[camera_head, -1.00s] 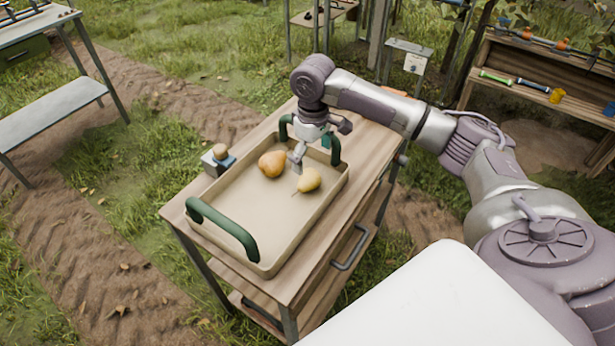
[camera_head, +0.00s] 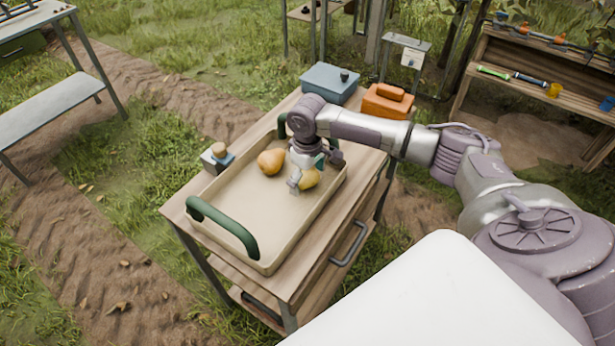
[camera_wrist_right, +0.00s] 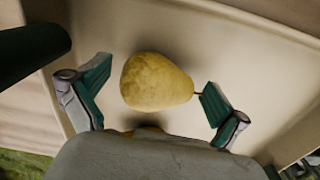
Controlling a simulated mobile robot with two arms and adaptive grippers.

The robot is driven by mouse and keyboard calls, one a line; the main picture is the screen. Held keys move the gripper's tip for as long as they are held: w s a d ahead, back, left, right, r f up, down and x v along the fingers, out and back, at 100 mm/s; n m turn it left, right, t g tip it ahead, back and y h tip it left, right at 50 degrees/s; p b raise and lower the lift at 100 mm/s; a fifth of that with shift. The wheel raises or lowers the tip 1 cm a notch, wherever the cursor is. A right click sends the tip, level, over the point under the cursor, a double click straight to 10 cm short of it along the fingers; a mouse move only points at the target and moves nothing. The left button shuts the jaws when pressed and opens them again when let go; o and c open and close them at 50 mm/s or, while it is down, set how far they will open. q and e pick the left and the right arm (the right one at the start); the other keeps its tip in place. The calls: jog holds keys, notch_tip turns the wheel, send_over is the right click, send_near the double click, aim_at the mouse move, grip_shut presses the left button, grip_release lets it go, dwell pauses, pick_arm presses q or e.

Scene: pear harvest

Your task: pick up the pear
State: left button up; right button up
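A yellow pear (camera_head: 309,179) lies in the beige tray (camera_head: 228,215) on the wooden cart, partly hidden by my right gripper (camera_head: 301,186) in the head view. In the right wrist view the yellow pear (camera_wrist_right: 155,82) lies on its side between the two spread fingers of my right gripper (camera_wrist_right: 152,98), its stem pointing at the right finger. The left finger stands apart from the pear; the stem tip is close to the right finger. A second, more orange pear (camera_head: 271,162) lies to the left in the tray. My left gripper is not in view.
The tray has green handles (camera_head: 222,228). A small block with a round knob (camera_head: 218,156) stands at the cart's left edge. A blue box (camera_head: 331,84) and an orange box (camera_head: 388,101) stand at the cart's back. The near part of the tray is empty.

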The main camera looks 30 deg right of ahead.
jog(key=c, duration=1.1)
jog(key=shift+r, duration=0.1)
